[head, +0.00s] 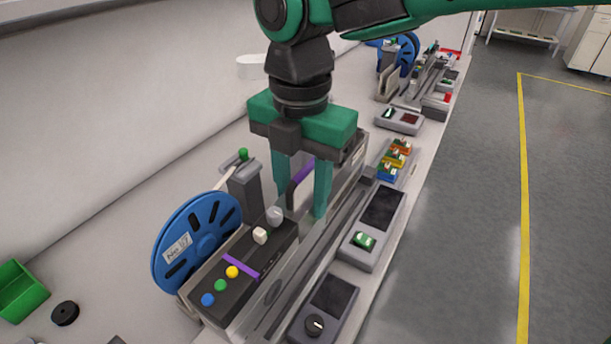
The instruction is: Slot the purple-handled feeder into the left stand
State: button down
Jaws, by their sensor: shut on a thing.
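The feeder is a long grey body with a dark front panel (236,272) bearing coloured buttons and a purple stripe. A blue reel (196,243) with a white label stands at its left side. Its purple handle (303,171) shows between the fingers of my gripper (301,204). My green gripper points down from above and is shut on the handle, whose lower part is partly hidden. The feeder lies along a grey rail bed (313,262) on the bench; I cannot tell whether it rests in it or hangs just above, nor which stand this is.
Grey boxes with dark screens (382,207) and small coloured blocks (396,157) line the bench's right edge. Another blue reel (403,52) and rails stand farther back. A green bin (20,290) and black disc (65,313) lie at left. The floor at right is clear.

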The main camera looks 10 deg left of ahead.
jog(key=shift+f, duration=2.2)
jog(key=shift+f, duration=1)
dwell(1.4)
jog(key=shift+w+d, duration=0.3)
jog(key=shift+w, duration=0.4)
jog(key=shift+w+d, duration=0.25)
jog(key=shift+w, duration=0.4)
dwell(0.5)
jog(key=c, duration=1.1)
grip_release()
jog(key=shift+o, duration=0.6)
jog(key=shift+s+f, duration=0.1)
jog(key=shift+f, duration=0.05)
